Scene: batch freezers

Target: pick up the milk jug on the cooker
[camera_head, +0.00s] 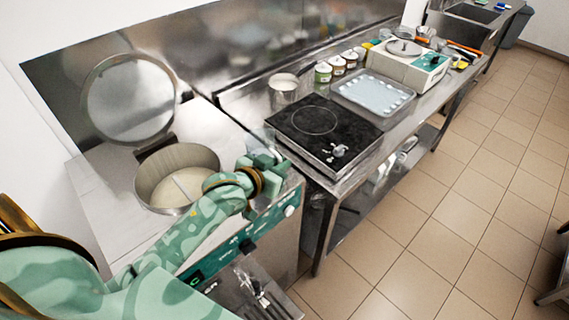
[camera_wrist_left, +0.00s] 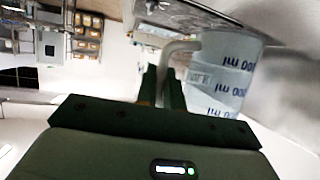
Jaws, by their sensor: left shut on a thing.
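The milk jug (camera_wrist_left: 222,75) is a translucent white jug with blue volume marks. In the left wrist view its pale handle (camera_wrist_left: 178,48) runs down between the two dark fingers of my left gripper (camera_wrist_left: 162,88), which is shut on it. The jug body is just right of the fingers. In the head view my left gripper (camera_head: 264,167) is over the front right corner of the batch freezer, left of the black cooker (camera_head: 300,125). The jug is mostly hidden there by the gripper. My right gripper is not in view.
The batch freezer's open tub (camera_head: 150,190) and raised round lid (camera_head: 130,97) are left of my gripper. A metal pot (camera_head: 284,88), several jars (camera_head: 323,73), a pale tray (camera_head: 372,96) and a white appliance (camera_head: 405,68) stand around the cooker.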

